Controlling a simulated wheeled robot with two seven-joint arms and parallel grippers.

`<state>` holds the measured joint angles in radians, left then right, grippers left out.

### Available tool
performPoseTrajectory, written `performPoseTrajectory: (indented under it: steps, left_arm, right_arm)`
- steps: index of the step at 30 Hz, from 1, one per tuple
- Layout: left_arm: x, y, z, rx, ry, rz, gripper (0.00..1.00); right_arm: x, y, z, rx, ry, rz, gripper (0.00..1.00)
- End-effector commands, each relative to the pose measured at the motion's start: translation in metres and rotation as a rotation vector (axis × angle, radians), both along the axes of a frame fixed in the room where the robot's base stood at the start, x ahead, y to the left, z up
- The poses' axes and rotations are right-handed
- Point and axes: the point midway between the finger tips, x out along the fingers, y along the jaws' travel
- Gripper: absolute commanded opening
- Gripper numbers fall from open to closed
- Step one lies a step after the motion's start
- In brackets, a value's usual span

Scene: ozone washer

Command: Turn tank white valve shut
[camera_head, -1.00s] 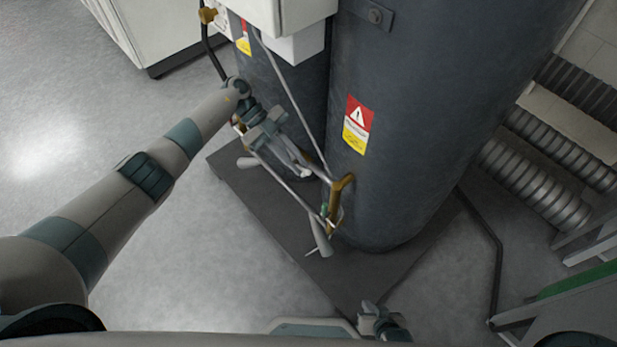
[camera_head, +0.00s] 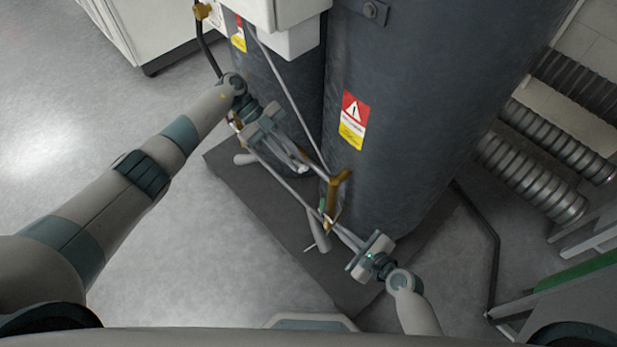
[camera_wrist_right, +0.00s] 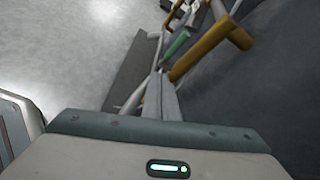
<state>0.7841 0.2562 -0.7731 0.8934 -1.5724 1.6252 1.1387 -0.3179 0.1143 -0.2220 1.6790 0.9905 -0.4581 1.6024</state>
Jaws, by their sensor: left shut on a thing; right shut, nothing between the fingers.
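My left gripper (camera_head: 303,165) is shut at the front of the left dark tank (camera_head: 280,110). A small pale piece at its fingertips seems to be the white valve; the fingers mostly hide it. A brass valve pipe (camera_head: 337,188) sticks out low on the right dark tank (camera_head: 420,110); it also shows in the right wrist view (camera_wrist_right: 205,48), beside a green handle (camera_wrist_right: 177,45). My right gripper (camera_head: 337,229) is shut and empty, its tips close to the lower end of this brass pipe. Whether they touch it I cannot tell.
Thin grey pipes run in front of the tanks. A pale grey cylinder (camera_head: 318,230) hangs below the brass pipe, and another (camera_head: 245,159) stands further left. The tanks stand on a dark base plate (camera_head: 265,210). Ribbed hoses (camera_head: 530,180) lie at right. The floor at left is clear.

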Motion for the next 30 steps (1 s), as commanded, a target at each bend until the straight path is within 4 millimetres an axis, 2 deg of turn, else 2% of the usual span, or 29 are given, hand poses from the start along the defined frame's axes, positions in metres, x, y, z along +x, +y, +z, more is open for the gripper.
performPoseTrajectory:
  steps: [1,6,12,17,30]
  left_arm:
    - [0.000,0.001,0.000,0.001,0.000,0.001,0.00]
    - [0.000,0.001,0.000,0.002,-0.001,0.001,0.00]
    - [0.000,0.001,0.000,0.002,-0.001,0.001,0.00]
    - [0.000,0.001,0.000,0.002,-0.001,0.001,0.00]
    - [0.000,0.001,0.000,0.002,-0.001,0.001,0.00]
  right_arm:
    - [0.005,0.005,0.016,0.094,0.026,-0.030,0.00]
    - [0.014,0.017,0.059,0.373,0.127,-0.103,0.00]
    - [0.018,0.025,0.087,0.548,0.200,-0.134,0.00]
    - [0.018,0.026,0.092,0.581,0.215,-0.139,0.00]
    - [0.022,0.029,0.090,0.579,0.215,-0.140,0.00]
